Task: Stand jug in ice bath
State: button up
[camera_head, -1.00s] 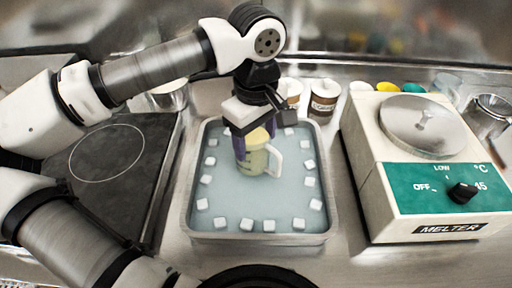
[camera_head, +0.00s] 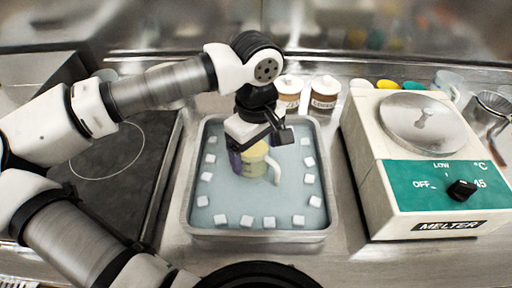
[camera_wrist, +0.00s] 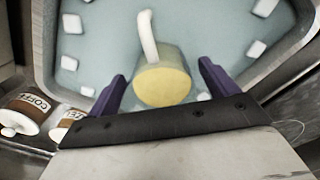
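The jug (camera_head: 256,158), pale with yellow contents and a white handle (camera_head: 274,169), looks upright in the ice bath (camera_head: 186,205), a metal tray of bluish water with ice cubes. The head view does not show clearly whether its base rests on the bottom. My gripper (camera_head: 252,158) is down around the jug, a purple finger on each side. In the wrist view, the jug (camera_wrist: 163,82) shows between the fingertips of my gripper (camera_wrist: 160,72), with a narrow gap visible on both sides. The fingers look open; the far finger is mostly hidden in the head view.
Ice cubes (camera_head: 220,220) float around the bath's edges, leaving the middle clear. A melter (camera_head: 430,185) with a dial stands close on the right. A dark hotplate (camera_head: 110,165) is on the left. Lidded tubs (camera_head: 323,92) stand behind the bath.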

jog(key=shift+r, duration=0.1)
notch_tip(320, 180, up, 12)
jog(key=shift+b, duration=0.4)
jog(key=shift+s, duration=0.1)
dwell(0.5)
